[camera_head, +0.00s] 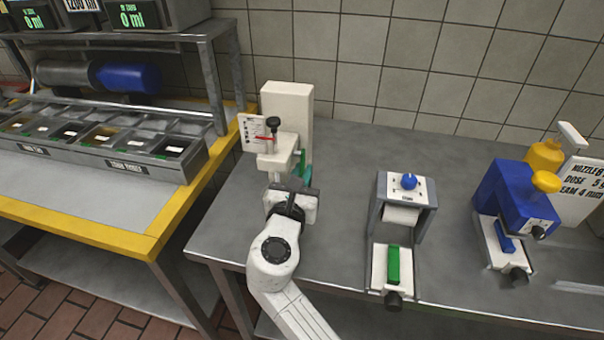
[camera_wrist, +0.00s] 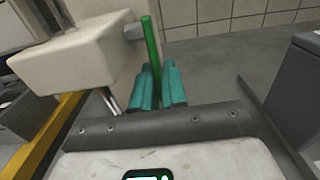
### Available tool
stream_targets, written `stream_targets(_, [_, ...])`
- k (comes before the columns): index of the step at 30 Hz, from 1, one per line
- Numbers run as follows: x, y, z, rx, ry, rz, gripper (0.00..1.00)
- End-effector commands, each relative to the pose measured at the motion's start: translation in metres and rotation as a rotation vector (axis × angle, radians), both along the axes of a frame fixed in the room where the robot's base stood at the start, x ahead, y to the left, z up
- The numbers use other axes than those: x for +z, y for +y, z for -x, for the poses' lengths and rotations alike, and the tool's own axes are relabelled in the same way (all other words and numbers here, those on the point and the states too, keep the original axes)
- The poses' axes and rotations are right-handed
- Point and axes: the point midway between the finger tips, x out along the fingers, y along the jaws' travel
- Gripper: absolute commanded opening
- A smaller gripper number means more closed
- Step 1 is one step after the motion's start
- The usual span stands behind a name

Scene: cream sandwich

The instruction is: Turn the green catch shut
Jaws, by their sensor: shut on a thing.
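The green catch (camera_wrist: 150,45) is a thin upright green bar beside the white head of the cream-coloured machine (camera_head: 288,105). In the wrist view its lower end runs down between the teal fingertips of my gripper (camera_wrist: 158,88), which are shut on it. In the head view my gripper (camera_head: 305,165) reaches to the right side of the white machine, and only a little green of the catch (camera_head: 300,155) shows there. My wrist hides part of the machine's lower front.
A grey stand with a blue knob (camera_head: 409,181) and a white drawer with a green handle (camera_head: 393,266) is to the right. A blue machine (camera_head: 512,200) stands farther right. A yellow-edged counter with topping bins (camera_head: 110,150) is left. The bench (camera_head: 345,160) behind is clear.

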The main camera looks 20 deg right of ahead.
Motion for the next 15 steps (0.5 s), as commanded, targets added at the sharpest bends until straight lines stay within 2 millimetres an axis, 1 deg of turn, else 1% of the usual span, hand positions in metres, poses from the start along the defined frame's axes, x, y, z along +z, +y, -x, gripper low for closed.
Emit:
stream_targets(4, [0.0065, 0.0012, 0.0007, 0.001, 0.028, -0.02, 0.0])
stream_targets(15, [0.0092, 0.0041, 0.0048, 0.0, 0.118, -0.086, 0.0])
